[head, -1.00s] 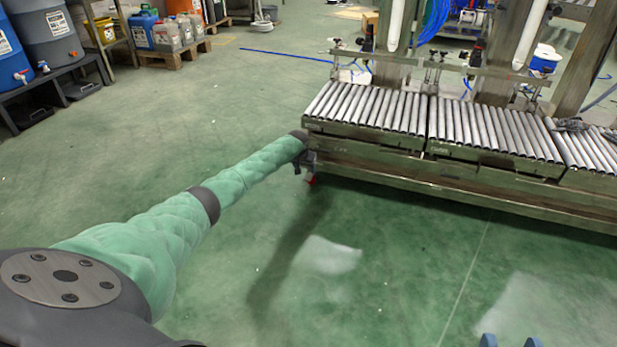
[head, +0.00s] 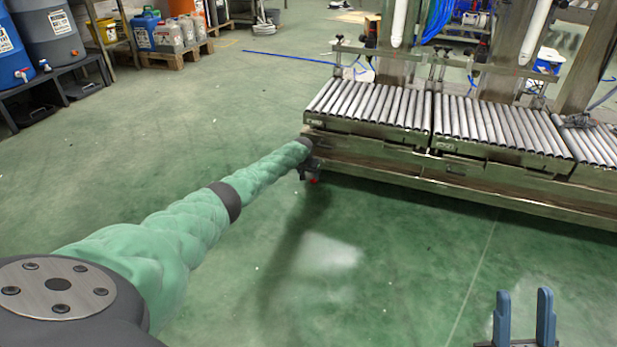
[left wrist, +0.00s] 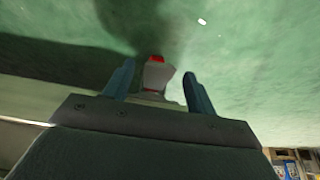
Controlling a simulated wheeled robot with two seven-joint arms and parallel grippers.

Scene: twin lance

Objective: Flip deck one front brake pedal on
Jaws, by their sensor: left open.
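The brake pedal is a small grey caster part with a red tip (left wrist: 155,60) in the left wrist view. It shows as a red spot (head: 314,181) below the near left corner of the roller deck (head: 372,103) in the head view. My left gripper (left wrist: 158,85) is open, with one blue finger on each side of the pedal and gaps between. In the head view this gripper (head: 308,170) is small and dark at the arm's end, by the deck's corner. My right gripper (head: 524,315) is open and empty over the floor at the lower right.
More roller decks (head: 495,128) continue to the right on the same metal frame. Barrels (head: 44,40) and jugs (head: 165,35) stand at the far left. The green floor in front of the decks is clear.

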